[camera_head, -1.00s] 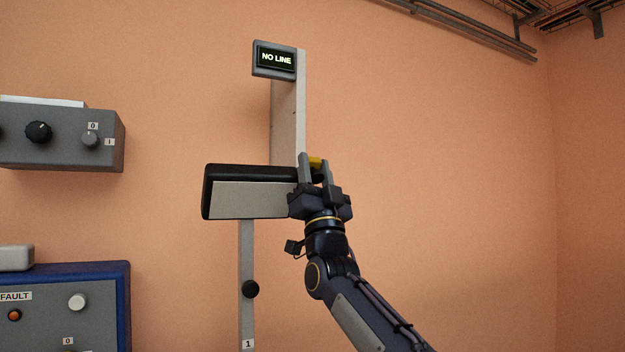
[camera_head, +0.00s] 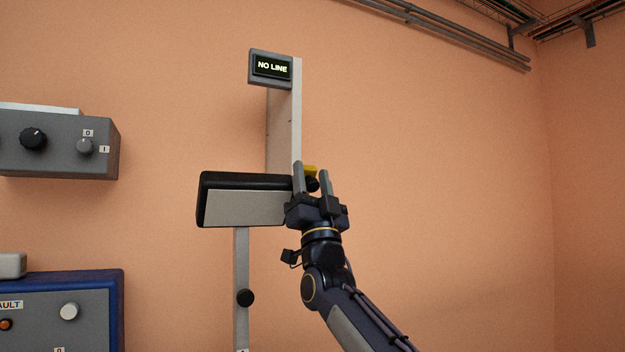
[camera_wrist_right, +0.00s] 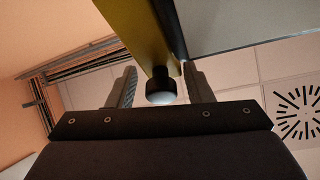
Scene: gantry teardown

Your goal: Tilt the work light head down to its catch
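The work light head (camera_head: 243,207), a black-framed box with a pale grey front panel, is mounted on the grey upright post (camera_head: 284,130) in the head view. A yellow part (camera_head: 310,169) shows at its right end, behind my right gripper (camera_head: 312,170). In the right wrist view a yellow bar (camera_wrist_right: 138,28) carries a black knob with a pale end (camera_wrist_right: 161,86). The knob lies between the two fingers of my right gripper (camera_wrist_right: 158,70), with gaps visible on both sides. The gripper is open. The catch cannot be made out. My left gripper is not in view.
A display reading NO LINE (camera_head: 271,67) tops the post. A lower pole with a black knob (camera_head: 245,298) stands below the head. A grey control box (camera_head: 60,145) and a blue-framed panel (camera_head: 70,305) are at the left. The wall area on the right is clear.

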